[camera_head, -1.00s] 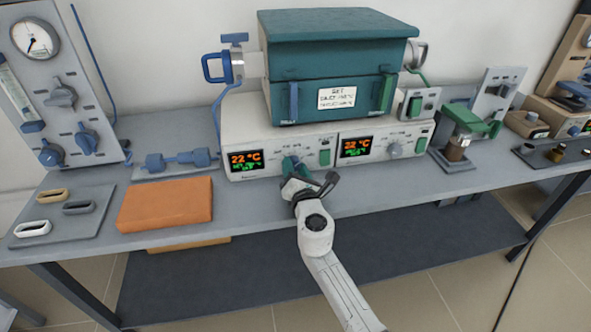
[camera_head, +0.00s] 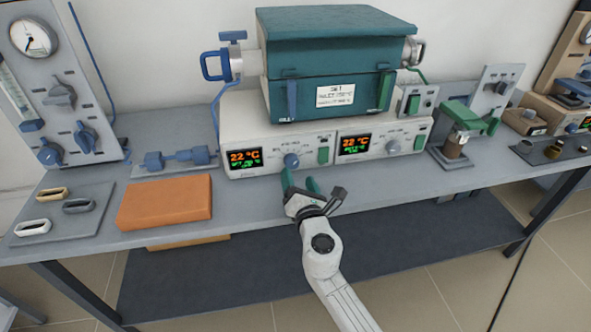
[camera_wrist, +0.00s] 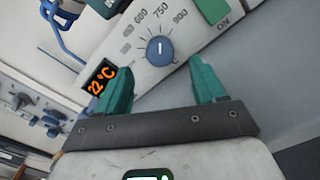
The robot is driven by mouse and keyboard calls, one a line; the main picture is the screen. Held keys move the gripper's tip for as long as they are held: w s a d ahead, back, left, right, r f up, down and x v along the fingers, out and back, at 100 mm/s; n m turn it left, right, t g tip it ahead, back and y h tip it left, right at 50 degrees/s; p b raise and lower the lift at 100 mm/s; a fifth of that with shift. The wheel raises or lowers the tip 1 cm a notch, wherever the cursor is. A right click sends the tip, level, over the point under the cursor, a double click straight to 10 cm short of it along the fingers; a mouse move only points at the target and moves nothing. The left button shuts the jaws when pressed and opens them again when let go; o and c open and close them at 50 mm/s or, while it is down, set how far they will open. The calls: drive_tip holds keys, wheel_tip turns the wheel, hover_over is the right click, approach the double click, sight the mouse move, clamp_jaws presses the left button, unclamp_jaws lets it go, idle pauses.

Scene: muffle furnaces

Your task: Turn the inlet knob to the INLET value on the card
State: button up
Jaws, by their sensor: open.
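The blue inlet knob (camera_head: 291,160) is on the left half of the controller front, right of a display reading 22 °C. In the wrist view the knob (camera_wrist: 160,49) has a white pointer line aimed up toward the 750 mark, as the dial appears there. The card (camera_head: 335,95) is on the teal furnace front; it seems to begin with SET and INLET, but its number is too small to read surely. My gripper (camera_head: 299,182) is open and empty, its green fingers just in front of and below the knob, apart from it. Both fingers (camera_wrist: 162,80) show in the wrist view.
A second display (camera_head: 356,146) and grey knob (camera_head: 393,146) are on the right half. Green switches (camera_head: 323,155) sit beside the knobs. An orange block (camera_head: 165,202) lies on the bench to the left. The bench in front of the controller is clear.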

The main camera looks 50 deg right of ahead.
drive_tip(key=v, duration=0.5)
drive_tip(key=shift+a, duration=0.1)
idle(0.4)
drive_tip(key=shift+s+r, duration=0.1)
drive_tip(key=shift+s, duration=0.05)
drive_tip(key=s+d+f+m+g+p, duration=0.1)
drive_tip(key=s+d+m+g+p, duration=0.1)
drive_tip(key=s+m+g, duration=0.35)
drive_tip(key=s+d+m+g+p, duration=0.25)
drive_tip(key=s+m, duration=0.35)
drive_tip(key=m, duration=0.4)
drive_tip(key=s+a+f+m+g+y+p, duration=0.2)
drive_tip(key=s+a+m+g+y, duration=0.1)
drive_tip(key=s+a+y, duration=0.2)
drive_tip(key=s+a+f+m+g+y+p, duration=0.2)
drive_tip(key=s+a+m+g+y, duration=0.1)
drive_tip(key=s+a, duration=0.6)
drive_tip(key=shift+a+f+m+y, duration=0.3)
drive_tip(key=shift+a+m+y, duration=0.35)
drive_tip(key=shift+a+y, duration=0.25)
